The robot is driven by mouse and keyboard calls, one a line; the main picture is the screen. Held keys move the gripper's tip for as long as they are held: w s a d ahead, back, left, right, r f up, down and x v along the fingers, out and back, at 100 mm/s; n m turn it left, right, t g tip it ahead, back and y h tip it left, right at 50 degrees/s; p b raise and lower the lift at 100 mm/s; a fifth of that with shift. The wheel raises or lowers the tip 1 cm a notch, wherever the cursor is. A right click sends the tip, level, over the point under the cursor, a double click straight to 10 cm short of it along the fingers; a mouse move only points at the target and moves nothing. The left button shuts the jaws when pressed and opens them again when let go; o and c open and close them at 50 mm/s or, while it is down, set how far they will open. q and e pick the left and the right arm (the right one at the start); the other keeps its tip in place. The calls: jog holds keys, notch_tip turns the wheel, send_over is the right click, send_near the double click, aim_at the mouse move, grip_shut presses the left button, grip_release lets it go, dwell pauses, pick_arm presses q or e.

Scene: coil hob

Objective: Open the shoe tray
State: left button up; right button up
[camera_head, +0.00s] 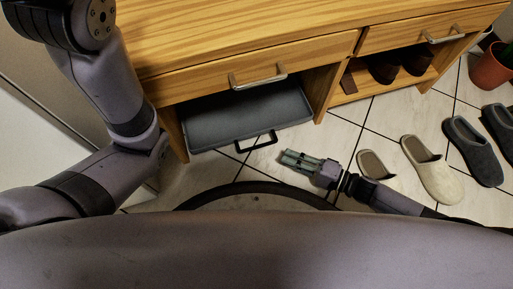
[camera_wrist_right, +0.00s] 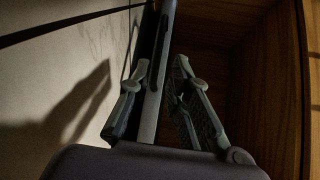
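The shoe tray (camera_head: 215,120) is dark grey and sits in the low opening under the left drawer, its front sticking out. Its black loop handle (camera_head: 257,143) is on the front edge. My right gripper (camera_head: 287,157) is low over the floor, just right of and in front of the handle, apart from it in the head view. In the right wrist view the two fingers (camera_wrist_right: 163,95) are spread, with a grey tray edge (camera_wrist_right: 155,75) showing beyond and between them; contact cannot be told. My left arm is at the left; its gripper is out of view.
The wooden cabinet (camera_head: 210,45) has drawers with metal handles (camera_head: 257,77). Dark shoes (camera_head: 400,65) stand in its right opening. Beige slippers (camera_head: 430,170) and grey slippers (camera_head: 472,152) lie on the tiles at right, by a potted plant (camera_head: 489,70).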

aim_at(257, 146)
jog(key=b+x, duration=0.5)
jog(key=x, duration=0.5)
jog(key=shift+w+a+f, duration=0.1)
jog(key=shift+w+f, duration=0.05)
jog(key=shift+f, duration=0.05)
jog(key=shift+w+a+b, duration=0.3)
jog(key=shift+a+b, duration=0.05)
jog(key=shift+a, duration=0.3)
jog(key=shift+c, duration=0.2)
grip_shut()
